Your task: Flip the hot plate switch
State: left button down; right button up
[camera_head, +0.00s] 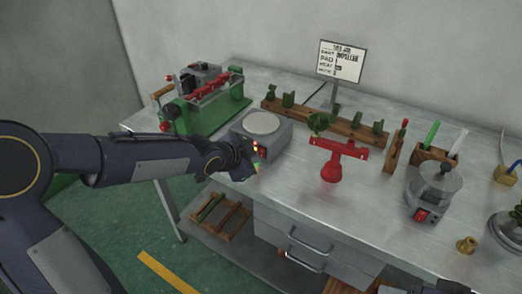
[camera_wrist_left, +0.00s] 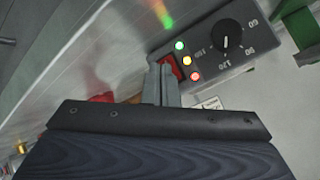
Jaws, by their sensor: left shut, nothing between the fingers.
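The hot plate (camera_head: 272,141) is a grey box with a pale round top, near the table's front edge in the head view. Its front panel (camera_wrist_left: 236,38) fills the upper right of the left wrist view, with a black dial and green, red and yellow lights. A red switch (camera_wrist_left: 174,67) sits on the panel beside the lights, partly hidden by my fingertips. My left gripper (camera_wrist_left: 164,76) is shut and empty, its tips at the switch; contact is unclear. In the head view my left gripper (camera_head: 254,160) is at the panel. My right gripper is not in view.
A green machine (camera_head: 206,103) stands left of the hot plate. A red stand (camera_head: 333,161) is to its right, with a wooden rack (camera_head: 290,112) behind. A silver pot unit (camera_head: 433,187) stands farther right. Drawers (camera_head: 310,240) are below the tabletop.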

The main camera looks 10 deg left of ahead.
pick_arm(q)
jog(key=shift+w, duration=0.1)
dwell(0.7)
jog(key=shift+w+d, duration=0.15)
jog(key=shift+w, duration=0.15)
jog(key=shift+w+d+r, duration=0.1)
jog(key=shift+w, duration=0.15)
dwell(0.7)
jog(key=shift+s, duration=0.1)
jog(key=shift+s+a, duration=0.25)
jog(key=shift+s, duration=0.3)
jog(key=shift+s+a+p, duration=0.2)
jog(key=shift+s+a, duration=0.1)
jog(key=shift+s, duration=0.45)
jog(key=shift+s+a+p, duration=0.2)
jog(key=shift+s+a, duration=0.05)
jog(key=shift+s, duration=0.45)
jog(key=shift+s+a+f, duration=0.15)
jog(key=shift+s+f, duration=0.05)
jog(key=shift+s, duration=0.25)
jog(key=shift+s+a+f, duration=0.15)
jog(key=shift+s+f, duration=0.05)
jog(key=shift+s, duration=0.25)
